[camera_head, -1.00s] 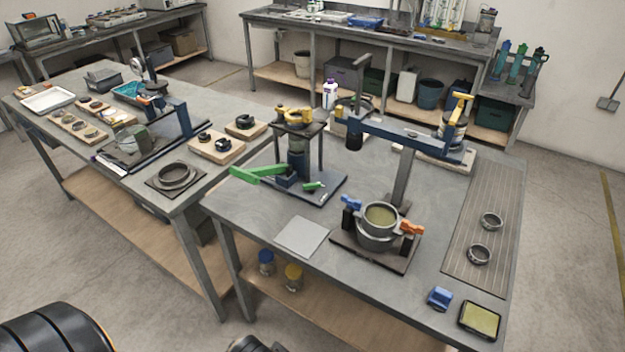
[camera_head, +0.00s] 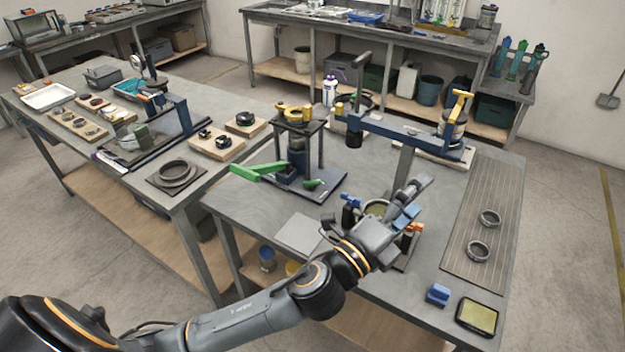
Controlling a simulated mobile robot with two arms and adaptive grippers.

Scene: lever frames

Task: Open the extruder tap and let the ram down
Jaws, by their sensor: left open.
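A press stand that looks like the extruder (camera_head: 298,155) stands at the back left of the near table, with a yellow piece on top and a blue body between dark posts. A long green lever (camera_head: 259,171) sticks out to its left. A small green handle (camera_head: 313,184), perhaps the tap, sits low at its front right. The ram's height is too small to tell. My left gripper (camera_head: 416,199) is open, above the near table to the right of the press and apart from it. It partly covers the grey pot (camera_head: 376,208). My right gripper is not in view.
A blue beam (camera_head: 400,134) on a grey post stands right of the press. A blue clip (camera_head: 350,201) and an orange clip (camera_head: 412,231) flank the pot. A grey plate (camera_head: 297,233) lies in front. A ribbed mat (camera_head: 466,244) with two rings lies right.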

